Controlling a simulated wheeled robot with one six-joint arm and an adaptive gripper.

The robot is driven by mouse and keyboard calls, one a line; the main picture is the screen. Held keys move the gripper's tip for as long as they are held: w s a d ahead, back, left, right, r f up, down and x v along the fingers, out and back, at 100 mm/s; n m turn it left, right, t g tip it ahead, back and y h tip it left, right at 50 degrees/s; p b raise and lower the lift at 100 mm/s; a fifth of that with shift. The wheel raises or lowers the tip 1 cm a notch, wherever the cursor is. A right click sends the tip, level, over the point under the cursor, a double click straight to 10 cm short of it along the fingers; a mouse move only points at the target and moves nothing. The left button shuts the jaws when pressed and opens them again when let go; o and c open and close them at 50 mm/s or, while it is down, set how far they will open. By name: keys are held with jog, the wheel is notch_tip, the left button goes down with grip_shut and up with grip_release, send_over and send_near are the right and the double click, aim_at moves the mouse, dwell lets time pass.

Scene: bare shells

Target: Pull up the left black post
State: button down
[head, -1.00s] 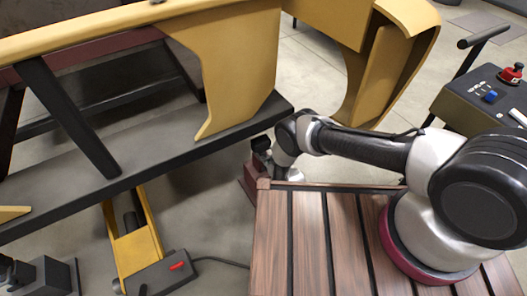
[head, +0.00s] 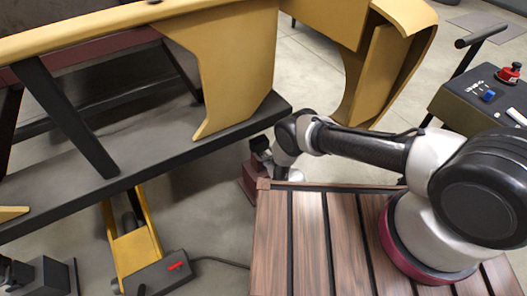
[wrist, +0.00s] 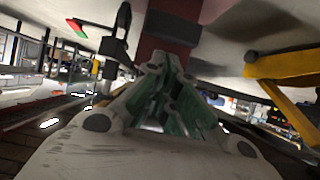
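In the head view a thick black post (head: 64,118) slants from the yellow rail to the dark beam at the left. A thinner black post (head: 183,72) stands behind it to the right. Which one is the task's left post I cannot tell. My gripper (wrist: 170,65) points down past the deck's far left corner, well right of both posts; in the head view its fingers are mostly hidden. In the wrist view its green-padded fingers come together at the tips, with nothing visible between them. A dark upright piece (wrist: 117,38) shows left of the fingertips.
A dark red block (head: 250,185) lies by my gripper and shows ahead of the fingertips in the wrist view. The dark beam (head: 150,172) and yellow panel (head: 235,60) stand left of my arm. A yellow frame (head: 135,235) is below. A control box (head: 485,95) stands right.

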jog(key=shift+w+a+r, duration=0.1)
jog(key=shift+r, duration=4.75)
jog(key=shift+f, duration=1.35)
jog(key=s+d, duration=0.5)
jog(key=s, duration=0.2)
jog(key=shift+s, duration=0.3)
jog(key=shift+d, duration=0.15)
